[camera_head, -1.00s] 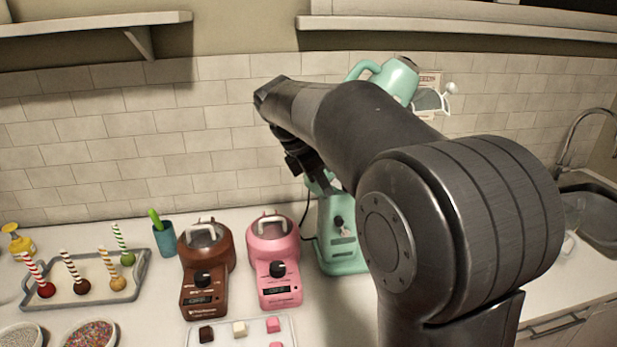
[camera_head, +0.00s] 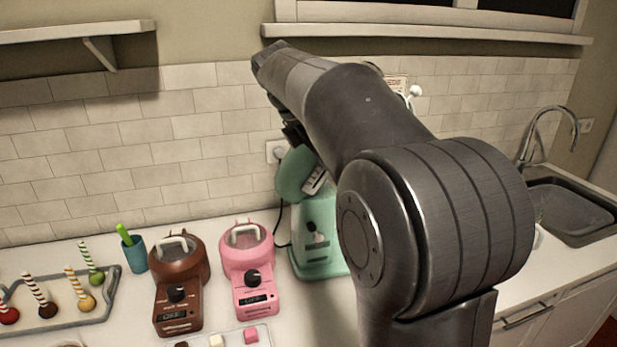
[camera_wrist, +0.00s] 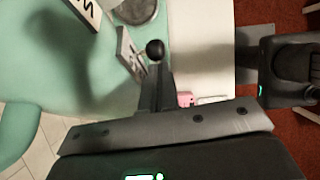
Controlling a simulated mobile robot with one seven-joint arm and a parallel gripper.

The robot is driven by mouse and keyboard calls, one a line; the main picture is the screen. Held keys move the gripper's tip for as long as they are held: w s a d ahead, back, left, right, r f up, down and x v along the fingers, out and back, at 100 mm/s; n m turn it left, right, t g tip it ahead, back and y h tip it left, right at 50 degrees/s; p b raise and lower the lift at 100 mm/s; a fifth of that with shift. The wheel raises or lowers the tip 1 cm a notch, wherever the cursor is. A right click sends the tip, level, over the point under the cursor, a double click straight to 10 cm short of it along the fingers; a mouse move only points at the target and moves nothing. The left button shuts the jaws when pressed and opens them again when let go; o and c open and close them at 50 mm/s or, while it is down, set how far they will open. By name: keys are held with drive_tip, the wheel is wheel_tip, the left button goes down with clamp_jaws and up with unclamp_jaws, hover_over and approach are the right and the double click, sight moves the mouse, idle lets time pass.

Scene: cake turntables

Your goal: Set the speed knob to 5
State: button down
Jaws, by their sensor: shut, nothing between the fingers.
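A mint-green mixer (camera_head: 335,262) stands on the counter, partly hidden behind my arm. Its base bears a small dark knob (camera_head: 318,238) on a pale plate. A tilted mint part with a pale marked panel (camera_head: 294,172) shows above it. In the wrist view, mint surface (camera_wrist: 60,65) fills the upper left, and a round black knob (camera_wrist: 155,49) stands out from a grey plate (camera_wrist: 128,52). My gripper (camera_wrist: 154,72) is shut and empty, with its tips just below that black knob in the picture. I cannot tell whether they touch. The dial's setting is not readable.
A pink pot (camera_head: 248,265) and a brown pot (camera_head: 180,280), each with a black knob, stand left of the mixer. A tray (camera_head: 105,310) of striped sticks lies further left. A cord runs to a wall socket (camera_head: 278,151). The sink (camera_head: 575,205) is at right.

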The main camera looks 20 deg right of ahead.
drive_tip(key=shift+d+r, duration=0.35)
drive_tip(key=a+r, duration=0.8)
drive_tip(key=shift+s+a+r, duration=0.15)
drive_tip(key=shift+s+a, duration=0.1)
drive_tip(key=shift+s, duration=0.15)
